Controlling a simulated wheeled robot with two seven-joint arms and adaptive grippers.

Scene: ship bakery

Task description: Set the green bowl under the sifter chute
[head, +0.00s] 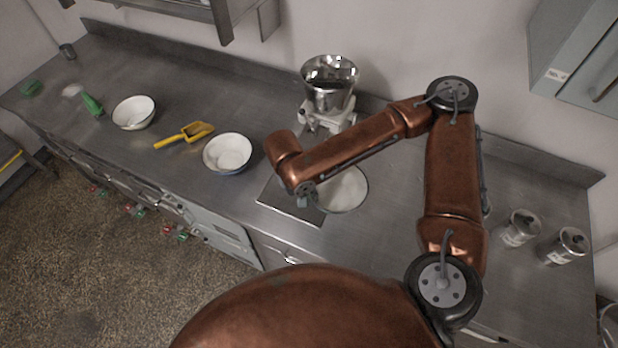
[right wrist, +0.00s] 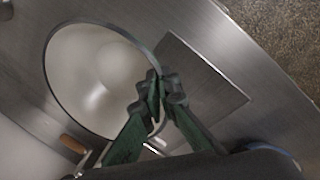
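The green bowl (head: 345,190), with a white inside and a dark green rim, stands on the counter in front of the sifter, partly behind my right forearm. The sifter (head: 328,95) is a steel hopper on a pale stand at the wall. Its chute is not clearly visible. In the right wrist view the bowl (right wrist: 75,75) fills the upper left. My right gripper (right wrist: 160,92) has its green fingers closed together at the bowl's rim, one on each side. In the head view the right gripper is mostly hidden by my arm. My left gripper is out of view.
A flat metal plate (head: 290,204) lies beside the bowl. Left of it are a blue-rimmed bowl (head: 228,153), a yellow scoop (head: 187,135), another white bowl (head: 134,113) and a green tool (head: 92,104). Two canisters (head: 520,228) (head: 565,246) stand at the right.

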